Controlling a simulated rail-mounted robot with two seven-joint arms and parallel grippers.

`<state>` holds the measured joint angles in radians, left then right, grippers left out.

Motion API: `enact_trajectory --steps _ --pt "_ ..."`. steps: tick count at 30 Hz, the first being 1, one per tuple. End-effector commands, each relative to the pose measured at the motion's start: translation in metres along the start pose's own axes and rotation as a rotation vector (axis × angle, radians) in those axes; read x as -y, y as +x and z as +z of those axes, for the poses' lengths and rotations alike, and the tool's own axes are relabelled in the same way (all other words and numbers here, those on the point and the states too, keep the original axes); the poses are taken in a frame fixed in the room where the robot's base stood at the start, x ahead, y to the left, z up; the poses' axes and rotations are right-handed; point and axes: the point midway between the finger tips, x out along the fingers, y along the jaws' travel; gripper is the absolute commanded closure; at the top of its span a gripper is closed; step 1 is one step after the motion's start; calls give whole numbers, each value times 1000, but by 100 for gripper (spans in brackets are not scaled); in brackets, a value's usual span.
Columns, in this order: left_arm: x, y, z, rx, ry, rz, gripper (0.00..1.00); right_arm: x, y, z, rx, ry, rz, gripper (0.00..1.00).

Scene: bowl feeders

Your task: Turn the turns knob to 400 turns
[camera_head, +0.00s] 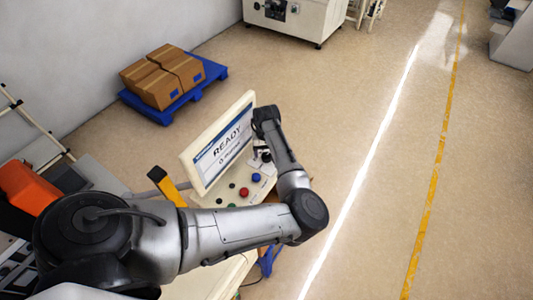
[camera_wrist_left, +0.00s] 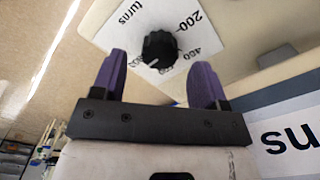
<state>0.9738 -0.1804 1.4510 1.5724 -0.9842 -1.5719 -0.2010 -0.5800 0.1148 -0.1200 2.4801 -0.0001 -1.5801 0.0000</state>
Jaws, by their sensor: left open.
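The black turns knob (camera_wrist_left: 159,47) sits on a white dial plate (camera_wrist_left: 135,22) in the left wrist view. The plate reads "turns", "200" and "400"; other marks by the knob are partly hidden or unclear. I cannot tell surely where the knob points. My left gripper (camera_wrist_left: 158,60) is open, its two purple fingers apart, with the knob showing between their tips. I cannot tell whether they touch it. In the head view my left gripper (camera_head: 262,151) is over the control panel, and the knob cannot be made out there. My right gripper is not in view.
The console screen (camera_head: 223,145) reads "READY" with a 0 below. Red (camera_head: 243,192), blue (camera_head: 255,177) and green (camera_head: 231,206) buttons lie close to my left arm. A blue pallet (camera_head: 173,104) with cardboard boxes (camera_head: 160,77) stands behind.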

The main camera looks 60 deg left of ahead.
Motion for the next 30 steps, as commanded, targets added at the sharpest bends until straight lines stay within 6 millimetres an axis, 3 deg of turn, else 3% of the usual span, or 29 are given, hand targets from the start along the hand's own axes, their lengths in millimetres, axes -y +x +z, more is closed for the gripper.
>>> enact_trajectory --steps 9,20,30 --pt "0 26 0 0 0 0 33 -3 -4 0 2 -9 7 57" --pt "0 28 0 -1 -1 0 33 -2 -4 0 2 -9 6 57" --pt "0 28 0 -1 -1 0 65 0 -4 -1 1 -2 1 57"
